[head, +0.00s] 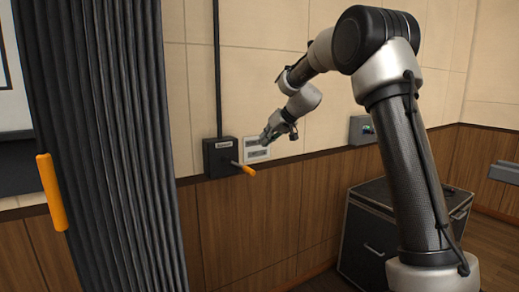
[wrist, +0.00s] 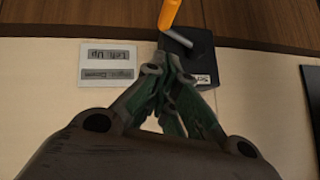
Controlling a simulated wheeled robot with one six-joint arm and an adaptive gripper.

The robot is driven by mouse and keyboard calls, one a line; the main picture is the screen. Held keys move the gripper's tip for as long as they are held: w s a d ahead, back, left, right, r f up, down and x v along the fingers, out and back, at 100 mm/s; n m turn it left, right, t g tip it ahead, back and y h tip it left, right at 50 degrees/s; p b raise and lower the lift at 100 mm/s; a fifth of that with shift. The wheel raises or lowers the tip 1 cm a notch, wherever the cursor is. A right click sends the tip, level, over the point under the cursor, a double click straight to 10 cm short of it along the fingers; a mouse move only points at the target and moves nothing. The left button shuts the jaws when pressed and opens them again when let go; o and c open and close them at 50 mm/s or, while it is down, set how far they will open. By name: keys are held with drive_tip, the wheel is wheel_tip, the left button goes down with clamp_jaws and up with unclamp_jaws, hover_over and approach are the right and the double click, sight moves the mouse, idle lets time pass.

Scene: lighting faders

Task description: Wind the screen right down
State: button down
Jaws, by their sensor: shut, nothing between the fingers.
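The winding crank is a black wall box (head: 215,158) with a metal arm and an orange handle (head: 248,170) sticking out at its lower right. In the wrist view the box (wrist: 200,62) appears right of centre, its orange handle (wrist: 170,13) at the top edge. My gripper (head: 267,139) is shut and empty, above and to the right of the handle in the head view. In the wrist view my gripper's fingertips (wrist: 163,48) overlap the box's left edge; contact cannot be told. A pale, dark-bordered panel (head: 12,98), possibly the screen, is partly hidden at far left.
A white sign plate (head: 256,155) beside the box has two lines, apparently "Left: Up" and "Right: Down". A dark curtain (head: 115,150) and an orange bar (head: 52,192) stand left. A dark cabinet (head: 365,235) and a grey wall box (head: 361,129) are right.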

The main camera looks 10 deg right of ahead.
approach(239, 166)
drive_tip(key=w+d, duration=0.2)
drive_tip(key=w, duration=0.1)
drive_tip(key=shift+w+a+f, duration=0.1)
drive_tip(key=shift+a+f, duration=0.1)
drive_tip(key=shift+f, duration=0.7)
drive_tip(key=shift+a+f, duration=0.2)
drive_tip(key=shift+f, duration=0.65)
drive_tip(key=shift+f+y, duration=0.3)
